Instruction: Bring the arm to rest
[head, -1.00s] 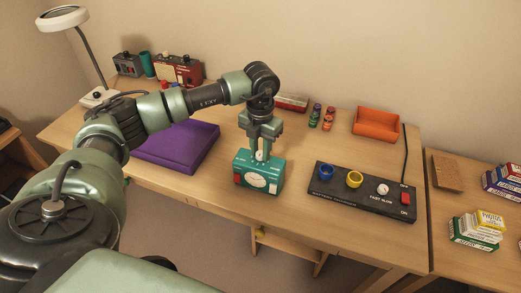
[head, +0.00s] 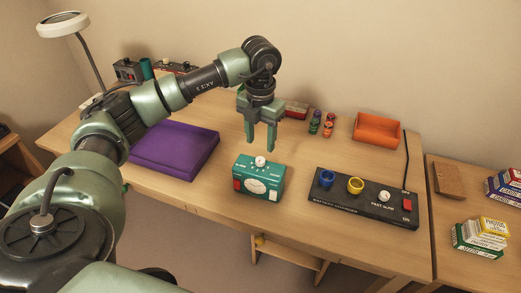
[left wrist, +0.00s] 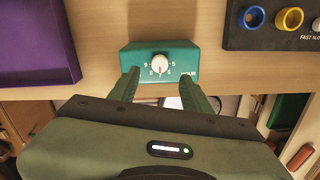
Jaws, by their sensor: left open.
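My left gripper (head: 261,136) is open and empty, pointing down above the desk. A teal box with a dial and a white knob on top (head: 259,178) stands on the desk just below the fingertips, apart from them. In the left wrist view my two green fingers (left wrist: 155,88) lie apart, with the teal box (left wrist: 186,60) and its knob showing between and beyond them. My left arm reaches in from the left of the head view. My right gripper is not in view.
A purple box (head: 176,150) lies left on the desk (head: 215,200). A black charger panel (head: 345,205) with blue and yellow rings stands right. An orange tray (head: 377,128), several small batteries (head: 328,125) and a red box (head: 296,109) are behind. A lamp (head: 62,24) stands at far left.

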